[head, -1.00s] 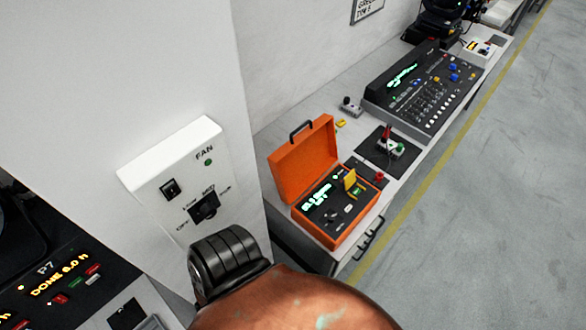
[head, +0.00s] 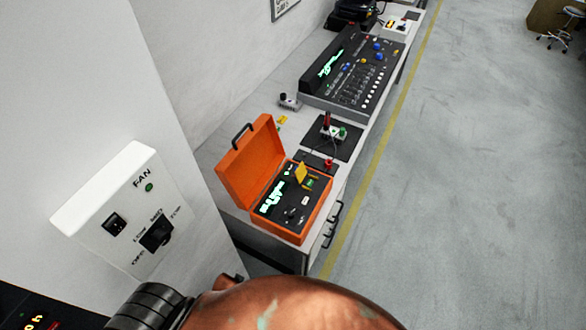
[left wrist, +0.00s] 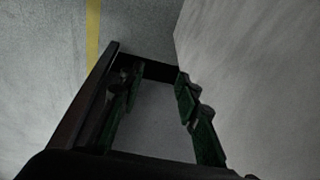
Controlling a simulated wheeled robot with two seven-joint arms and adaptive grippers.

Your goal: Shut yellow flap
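The yellow flap (head: 300,172) stands raised on the dark panel inside an open orange case (head: 318,214). The case sits on the near end of a long bench, with its lid (head: 251,163) tilted up. In the left wrist view my left gripper (left wrist: 158,85) has its fingers spread apart with nothing between them, over bare grey floor and beside a pale wall. It is far from the flap, which does not show in that view. Neither gripper shows in the head view. My right gripper is not seen.
A white fan control box (head: 125,205) is on the wall at left. Beyond the case on the bench (head: 225,143) are a dark mat (head: 345,145) with small parts and a large mixing console (head: 350,75). Open floor (head: 470,180) with a yellow line lies to the right.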

